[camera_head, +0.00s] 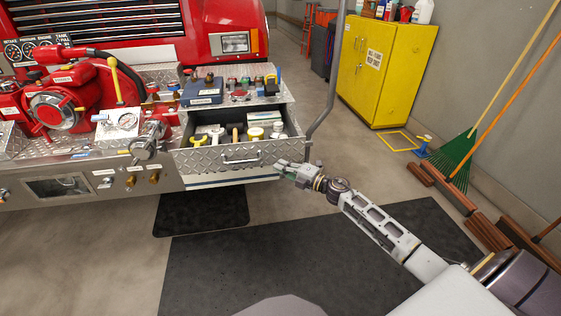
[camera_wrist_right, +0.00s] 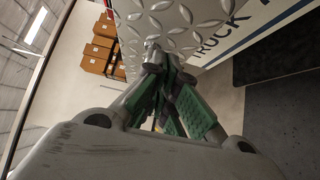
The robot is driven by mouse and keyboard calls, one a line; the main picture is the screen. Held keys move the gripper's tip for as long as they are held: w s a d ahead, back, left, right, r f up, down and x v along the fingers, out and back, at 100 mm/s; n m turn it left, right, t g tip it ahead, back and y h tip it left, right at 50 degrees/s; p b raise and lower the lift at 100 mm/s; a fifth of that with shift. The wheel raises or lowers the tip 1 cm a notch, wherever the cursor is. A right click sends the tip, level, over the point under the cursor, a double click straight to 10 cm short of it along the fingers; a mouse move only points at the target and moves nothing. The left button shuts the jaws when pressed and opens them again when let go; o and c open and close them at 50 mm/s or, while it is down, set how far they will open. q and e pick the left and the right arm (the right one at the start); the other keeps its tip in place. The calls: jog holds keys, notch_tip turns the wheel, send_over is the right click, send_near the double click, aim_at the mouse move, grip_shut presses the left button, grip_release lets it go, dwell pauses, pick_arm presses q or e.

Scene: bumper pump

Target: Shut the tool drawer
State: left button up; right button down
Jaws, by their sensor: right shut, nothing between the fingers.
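The tool drawer (camera_head: 205,161) stands open at the front of the red truck, its diamond-plate front facing me with a bar handle (camera_head: 241,160). Tools, yellow items and a small box lie inside. My right gripper (camera_head: 284,167) is at the drawer front's right end, right of the handle. In the right wrist view my right gripper (camera_wrist_right: 153,50) is shut and empty, its fingertips against or just short of the diamond-plate front (camera_wrist_right: 190,18); I cannot tell if they touch. My left gripper is not in view.
A diamond-plate top (camera_head: 285,97) with small parts and a dark case sits above the drawer. A grey vertical pole (camera_head: 333,75) rises just right of it. The red pump (camera_head: 75,100) is to the left. Dark mats (camera_head: 300,255) cover the floor. A yellow cabinet (camera_head: 385,75) stands behind right.

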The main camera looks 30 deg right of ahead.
aim_at(270, 155)
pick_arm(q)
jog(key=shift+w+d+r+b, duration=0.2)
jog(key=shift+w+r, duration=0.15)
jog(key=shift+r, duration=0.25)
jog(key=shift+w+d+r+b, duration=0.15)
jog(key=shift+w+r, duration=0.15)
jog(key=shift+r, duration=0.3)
pick_arm(e)
jog(key=w, duration=0.1)
jog(key=w+d, duration=0.1)
jog(key=w, duration=0.1)
jog(key=shift+w, duration=0.3)
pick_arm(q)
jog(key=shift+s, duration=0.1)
pick_arm(e)
jog(key=shift+d, duration=0.1)
jog(key=shift+w, duration=0.2)
